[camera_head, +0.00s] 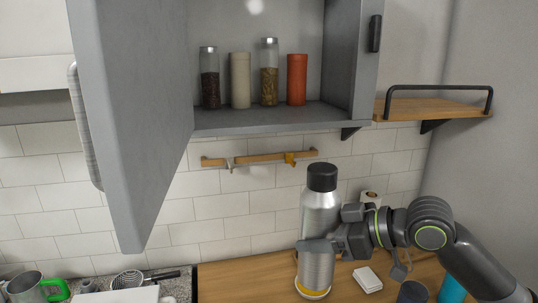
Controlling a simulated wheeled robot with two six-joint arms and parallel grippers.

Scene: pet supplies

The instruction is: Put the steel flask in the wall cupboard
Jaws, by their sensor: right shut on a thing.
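The steel flask (321,215) is a brushed metal cylinder with a black lid and a yellow ring near its base. It stands upright at the wooden counter, below the cupboard. My right gripper (322,245) is shut around the middle of its body, coming from the right. Whether its base touches the counter I cannot tell. The wall cupboard (270,122) is above the flask, with its grey door (135,110) swung open to the left. Two glass jars, a beige canister (240,80) and an orange canister (297,80) stand on its floor. My left gripper is not in view.
The open door hangs forward on the left. A wooden shelf with a black rail (435,107) is right of the cupboard. A wooden hook rail (260,158) is on the tiled wall. A white box (368,279) lies right of the flask. The cupboard floor has room in front of the jars.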

